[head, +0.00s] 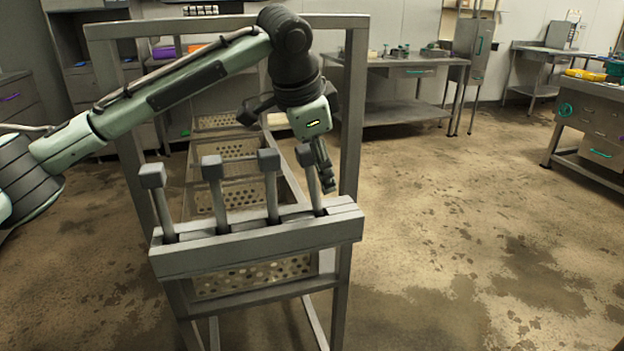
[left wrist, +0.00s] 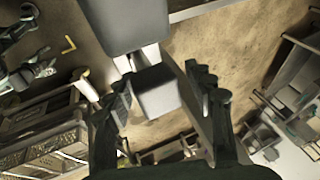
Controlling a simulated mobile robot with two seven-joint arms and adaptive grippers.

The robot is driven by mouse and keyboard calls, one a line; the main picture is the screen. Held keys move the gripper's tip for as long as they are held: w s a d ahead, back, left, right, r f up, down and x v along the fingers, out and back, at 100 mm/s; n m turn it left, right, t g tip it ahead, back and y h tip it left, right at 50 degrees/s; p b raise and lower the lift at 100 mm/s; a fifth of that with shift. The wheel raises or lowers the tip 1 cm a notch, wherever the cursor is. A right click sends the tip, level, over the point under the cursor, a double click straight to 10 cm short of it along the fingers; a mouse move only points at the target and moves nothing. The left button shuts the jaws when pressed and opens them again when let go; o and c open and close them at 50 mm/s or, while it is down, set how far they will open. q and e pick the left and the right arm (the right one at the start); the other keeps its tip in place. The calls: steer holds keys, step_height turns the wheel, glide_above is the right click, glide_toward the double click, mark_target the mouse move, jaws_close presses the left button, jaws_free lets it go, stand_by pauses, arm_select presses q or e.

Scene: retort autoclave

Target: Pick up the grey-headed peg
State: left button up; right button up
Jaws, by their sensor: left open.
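A grey rack bar (head: 255,243) holds a row of upright pegs with blocky grey heads. Three heads show clearly in the head view: the left one (head: 152,175), the middle one (head: 212,167) and another (head: 268,160). A further peg (head: 314,178) stands at the right end, its top partly hidden by my left gripper (head: 324,178). That gripper is open and points down at this right-end peg. In the left wrist view, a grey block (left wrist: 157,92) lies between the open fingers (left wrist: 165,98), with a visible gap on both sides. A larger grey block (left wrist: 120,25) shows above it.
Perforated trays (head: 240,150) lie behind the bar, inside a grey frame (head: 352,110) with tall posts. A workbench (head: 400,68) stands at the back, and a drawer cabinet (head: 595,115) at the right. The floor (head: 470,220) right of the rack is clear.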

arm_select(q)
steer(key=shift+c, duration=0.3)
steer(key=c, duration=0.5)
jaws_close()
arm_select(e)
steer(key=shift+s+d, duration=0.1)
steer(key=shift+d, duration=0.05)
arm_select(q)
steer(key=shift+r, duration=0.1)
steer(key=shift+w, duration=0.1)
